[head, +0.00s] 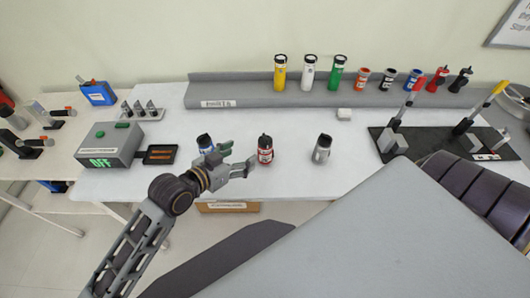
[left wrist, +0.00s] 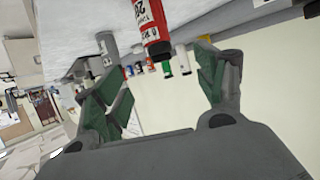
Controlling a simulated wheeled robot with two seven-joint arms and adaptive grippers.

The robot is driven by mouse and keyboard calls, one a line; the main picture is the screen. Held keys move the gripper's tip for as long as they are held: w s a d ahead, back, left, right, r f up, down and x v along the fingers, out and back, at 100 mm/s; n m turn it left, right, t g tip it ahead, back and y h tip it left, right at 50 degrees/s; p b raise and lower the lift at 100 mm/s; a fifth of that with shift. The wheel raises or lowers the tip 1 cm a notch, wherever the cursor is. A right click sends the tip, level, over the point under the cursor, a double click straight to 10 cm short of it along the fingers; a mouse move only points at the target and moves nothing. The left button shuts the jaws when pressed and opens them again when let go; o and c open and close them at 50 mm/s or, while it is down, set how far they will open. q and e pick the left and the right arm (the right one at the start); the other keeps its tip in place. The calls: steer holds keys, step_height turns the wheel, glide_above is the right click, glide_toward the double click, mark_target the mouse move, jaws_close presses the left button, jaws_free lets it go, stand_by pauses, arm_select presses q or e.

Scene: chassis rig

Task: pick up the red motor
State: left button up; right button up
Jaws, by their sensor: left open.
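The red motor (head: 265,149) is a small upright cylinder with a white label and dark top, standing near the front edge of the white table (head: 300,185). My left gripper (head: 241,159) is open and empty, just left of the motor, with its fingers pointing toward it. In the left wrist view, the red motor (left wrist: 150,28) shows upside down, beyond and between the two spread green-padded fingers (left wrist: 163,80). No contact shows. My right gripper is out of view; only part of my right arm shows at the right edge.
A blue motor (head: 205,142) stands close behind my left gripper. A silver motor (head: 322,148) stands to the right. A grey box reading OFF (head: 108,147) is at left. A grey parts rack (head: 232,95) with several cylinders lines the back. A dark fixture board (head: 430,145) is at right.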

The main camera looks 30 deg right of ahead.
mark_target(261, 144)
arm_select(q)
steer(key=shift+d, duration=0.1)
steer(key=shift+p+x, duration=0.3)
steer(key=shift+x, duration=3.95)
steer(key=shift+d, duration=0.1)
steer(key=shift+p+x, duration=0.4)
steer(key=shift+x, duration=2.1)
jaws_close()
